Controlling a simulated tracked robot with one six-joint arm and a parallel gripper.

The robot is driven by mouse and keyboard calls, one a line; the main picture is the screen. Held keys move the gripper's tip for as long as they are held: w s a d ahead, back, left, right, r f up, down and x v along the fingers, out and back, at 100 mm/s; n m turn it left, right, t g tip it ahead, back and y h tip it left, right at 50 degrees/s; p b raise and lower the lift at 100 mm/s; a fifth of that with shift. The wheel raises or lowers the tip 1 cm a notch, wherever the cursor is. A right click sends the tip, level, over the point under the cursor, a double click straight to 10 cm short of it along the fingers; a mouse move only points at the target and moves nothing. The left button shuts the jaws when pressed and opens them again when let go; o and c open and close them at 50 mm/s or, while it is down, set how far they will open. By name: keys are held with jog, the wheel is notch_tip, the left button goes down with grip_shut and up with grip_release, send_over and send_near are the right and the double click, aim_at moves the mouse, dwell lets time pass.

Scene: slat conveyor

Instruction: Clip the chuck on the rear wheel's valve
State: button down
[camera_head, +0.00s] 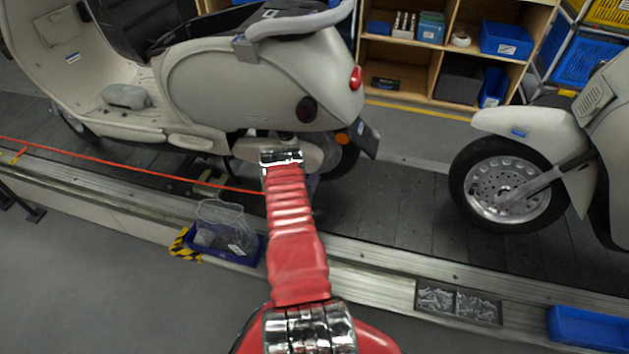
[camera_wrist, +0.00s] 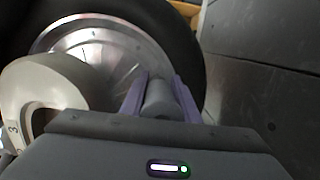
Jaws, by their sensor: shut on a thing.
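The rear wheel of the cream scooter (camera_head: 345,160) is mostly hidden behind my red arm and the scooter's body. In the wrist view its silver rim (camera_wrist: 105,45) and black tyre (camera_wrist: 180,25) fill the upper left. My gripper (camera_wrist: 158,88) has two purple fingers on either side of a grey rounded piece (camera_wrist: 158,98), which looks like the chuck. It is held in front of the rim's right part. I cannot make out the valve or whether the chuck touches it. In the head view an orange-red hose (camera_head: 130,170) runs from the left edge to behind my arm.
A pale rounded cover (camera_wrist: 50,85) sits close left of my fingers. A blue tray with a clear bag (camera_head: 225,235) lies on the conveyor's near edge. Another scooter's wheel (camera_head: 510,185) stands at right. The slats (camera_head: 400,200) between the scooters are clear.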

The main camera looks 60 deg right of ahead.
jog(key=shift+d, duration=0.3)
dwell(0.5)
jog(key=shift+a, duration=0.7)
dwell(0.4)
jog(key=shift+w+d, duration=0.15)
jog(key=shift+d, duration=0.85)
dwell(1.4)
jog(key=shift+a, duration=0.7)
dwell(0.8)
jog(key=shift+d, duration=0.7)
dwell(1.0)
jog(key=shift+a, duration=0.45)
